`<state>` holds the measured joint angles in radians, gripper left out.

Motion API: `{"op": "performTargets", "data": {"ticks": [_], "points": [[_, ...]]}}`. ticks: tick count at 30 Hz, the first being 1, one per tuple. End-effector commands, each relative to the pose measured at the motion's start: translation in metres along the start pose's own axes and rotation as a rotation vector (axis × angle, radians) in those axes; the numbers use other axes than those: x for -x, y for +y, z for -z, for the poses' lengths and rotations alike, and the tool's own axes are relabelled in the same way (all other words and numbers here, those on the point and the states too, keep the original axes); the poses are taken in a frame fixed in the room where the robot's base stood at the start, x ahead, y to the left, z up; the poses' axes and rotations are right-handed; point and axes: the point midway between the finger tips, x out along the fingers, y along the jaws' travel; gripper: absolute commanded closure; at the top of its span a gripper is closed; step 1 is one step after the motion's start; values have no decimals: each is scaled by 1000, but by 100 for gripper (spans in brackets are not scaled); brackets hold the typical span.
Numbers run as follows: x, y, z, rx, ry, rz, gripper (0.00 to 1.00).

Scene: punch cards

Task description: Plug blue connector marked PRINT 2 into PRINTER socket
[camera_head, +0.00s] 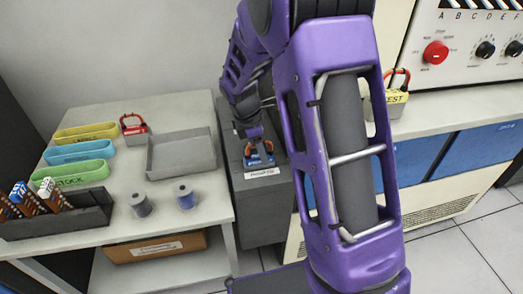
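A blue connector (262,161) with an orange-red cable loop is on top of the dark grey cabinet in the middle, just behind a white label (263,173) that seems to read PRINTER. My gripper (256,148) is right at the connector, reaching down to it from above. The fingers are small and dark here, so I cannot tell whether they are shut on it. The socket itself is hidden beneath the connector, and I cannot tell how deep the connector sits. The marking on the connector is too small to read.
On the left table are an empty grey tray (163,155), a red-looped connector (133,128), yellow, blue and green trays, two spools and a dark rack (60,222). A yellow TEST connector (395,97) stands on the right counter. My purple arm covers the centre.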

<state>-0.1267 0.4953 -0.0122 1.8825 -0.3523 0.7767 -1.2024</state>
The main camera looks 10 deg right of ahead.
Motion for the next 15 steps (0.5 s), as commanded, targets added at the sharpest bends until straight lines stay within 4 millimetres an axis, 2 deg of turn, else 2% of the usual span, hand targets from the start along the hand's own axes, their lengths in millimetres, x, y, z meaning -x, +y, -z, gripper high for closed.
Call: {"op": "performTargets", "data": {"ticks": [1, 3, 11, 15], "points": [[0, 0, 0, 0, 0, 0, 42], [0, 0, 0, 0, 0, 0, 32], [0, 0, 0, 0, 0, 1, 32], [10, 0, 0, 0, 0, -1, 32]]}}
